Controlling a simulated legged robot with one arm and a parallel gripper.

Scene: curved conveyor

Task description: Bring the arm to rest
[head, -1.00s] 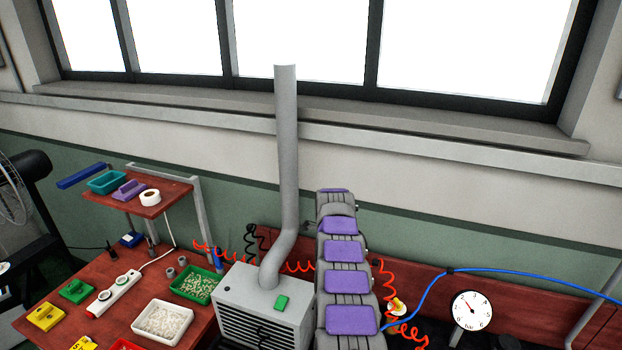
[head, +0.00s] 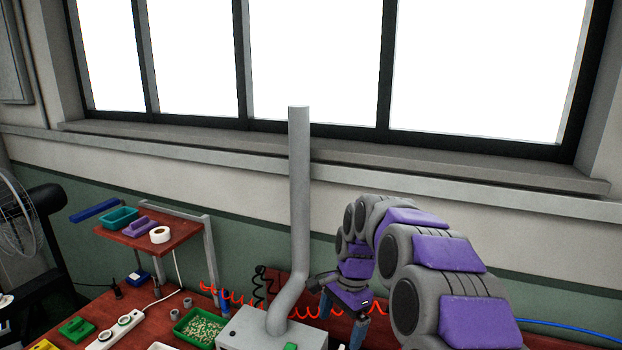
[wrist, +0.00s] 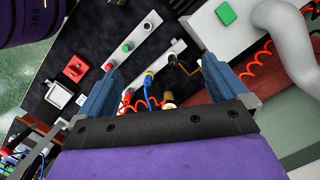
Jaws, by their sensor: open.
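My arm (head: 440,250) is grey with purple pads. In the head view it arches up from the lower right and bends back toward the left. My gripper (head: 343,325) hangs at its end, fingers pointing down, just right of the grey exhaust pipe. In the wrist view my gripper (wrist: 168,90) shows two blue-grey fingers set wide apart with nothing held between them. Behind them, a dark panel (wrist: 100,45) carries buttons and a switch, with coloured cables showing between the fingers.
The grey box (head: 250,336) with its upright pipe (head: 299,200) stands close left of my gripper. A red bench (head: 130,320) holds a green tray (head: 200,328), a power strip (head: 125,325) and other small parts. A raised shelf (head: 160,220) stands behind. Wall space above is clear.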

